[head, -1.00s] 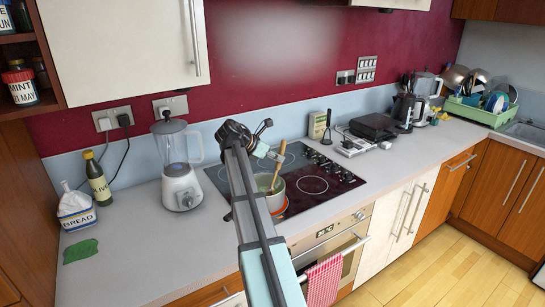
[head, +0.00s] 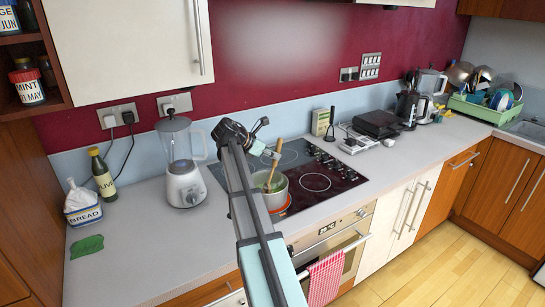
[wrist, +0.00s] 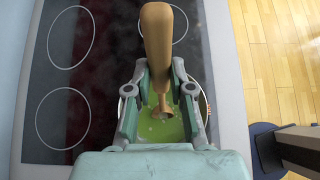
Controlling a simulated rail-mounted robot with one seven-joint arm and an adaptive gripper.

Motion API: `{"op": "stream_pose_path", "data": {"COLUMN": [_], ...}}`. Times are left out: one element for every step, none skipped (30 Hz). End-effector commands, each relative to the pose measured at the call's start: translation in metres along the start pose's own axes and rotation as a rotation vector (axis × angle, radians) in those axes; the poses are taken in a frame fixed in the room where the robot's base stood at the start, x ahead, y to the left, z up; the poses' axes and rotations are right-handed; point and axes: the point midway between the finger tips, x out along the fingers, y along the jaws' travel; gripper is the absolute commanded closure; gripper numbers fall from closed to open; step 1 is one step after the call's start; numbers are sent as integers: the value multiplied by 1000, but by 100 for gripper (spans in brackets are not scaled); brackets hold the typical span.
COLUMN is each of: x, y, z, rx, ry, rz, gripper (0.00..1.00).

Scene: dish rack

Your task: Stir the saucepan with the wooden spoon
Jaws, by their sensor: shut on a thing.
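The wooden spoon (head: 277,157) stands tilted in the saucepan (head: 278,193), its handle rising above the rim. The pan is on the front burner of the black hob. In the wrist view the spoon handle (wrist: 157,35) points toward the camera, and its lower end is in green liquid (wrist: 160,128) inside the pan. My gripper (head: 273,156) is over the pan and shut on the spoon. It also shows in the wrist view (wrist: 160,88), with a finger on each side of the spoon. My arm hides the pan's left side in the head view.
A blender (head: 183,170) stands left of the hob (head: 335,172). An olive oil bottle (head: 102,174) and a bread bag (head: 82,204) are farther left. A box (head: 320,122) and a black appliance (head: 376,124) stand behind and right. A red checked towel (head: 325,278) hangs on the oven.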

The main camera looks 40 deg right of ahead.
Motion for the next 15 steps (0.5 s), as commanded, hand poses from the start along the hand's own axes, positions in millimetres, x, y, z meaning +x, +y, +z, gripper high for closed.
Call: {"op": "stream_pose_path", "data": {"x": [0, 0, 0, 1, 1, 2, 3, 4, 6, 7, 8, 10, 10, 10, 9], "y": [0, 1, 2, 4, 5, 8, 11, 14, 17, 20, 22, 24, 25, 25, 25], "z": [0, 0, 1, 2, 3, 4, 5, 6, 7, 8, 9, 9, 9, 9, 8], "rx": [0, 0, 0, 0, 0, 0, 0, 0, 0, 0, 0, 0, 0, 0, 0], "ry": [0, 0, 0, 0, 0, 0, 0, 0, 0, 0, 0, 0, 0, 0, 0], "rz": [0, 0, 0, 0, 0, -1, -1, -1, -1, -1, -1, -1, -1, -1, 0], "gripper": [100, 100, 100, 100, 100, 100, 100, 100, 100, 100, 100, 100, 100, 100, 100]}}
